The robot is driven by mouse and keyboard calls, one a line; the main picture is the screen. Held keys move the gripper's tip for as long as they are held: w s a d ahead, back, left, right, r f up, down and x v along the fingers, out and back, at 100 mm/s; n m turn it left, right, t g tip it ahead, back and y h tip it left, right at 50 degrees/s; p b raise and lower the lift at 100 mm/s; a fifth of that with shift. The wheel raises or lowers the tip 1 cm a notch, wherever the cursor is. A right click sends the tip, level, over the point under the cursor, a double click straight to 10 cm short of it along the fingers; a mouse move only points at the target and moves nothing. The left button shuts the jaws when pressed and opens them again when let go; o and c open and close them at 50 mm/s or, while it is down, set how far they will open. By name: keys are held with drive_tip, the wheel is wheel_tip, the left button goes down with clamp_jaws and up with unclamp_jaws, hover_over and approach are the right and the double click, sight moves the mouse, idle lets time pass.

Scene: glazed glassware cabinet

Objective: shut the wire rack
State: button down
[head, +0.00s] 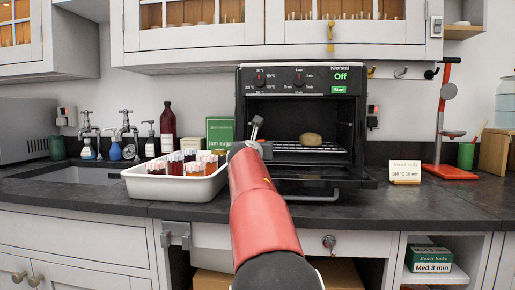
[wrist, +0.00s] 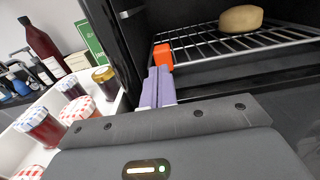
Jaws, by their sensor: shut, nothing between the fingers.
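The wire rack (head: 292,148) is a silver grid inside the black oven (head: 357,110), whose door (head: 345,178) is folded down open. A pale brown, potato-like item (head: 310,139) lies on the rack; it also shows in the wrist view (wrist: 241,18). In the wrist view the rack (wrist: 205,50) has an orange block (wrist: 163,56) at its near left corner. My gripper (wrist: 156,88) is shut and empty, its fingertips close to the orange block. Whether they touch it I cannot tell. My arm hides the rack's left front in the head view.
A white tray (head: 133,184) of jam jars stands close on the left of the oven. A dark red bottle (head: 168,128) and a green box (head: 220,131) are behind it. A small card (head: 405,171) and a red stand (head: 440,125) are on the right.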

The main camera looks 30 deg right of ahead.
drive_tip(key=b+v, duration=0.3)
drive_tip(key=v, duration=0.7)
drive_tip(key=shift+f+b, duration=0.1)
drive_tip(key=shift+b, duration=0.3)
drive_tip(key=shift+s+a, duration=0.1)
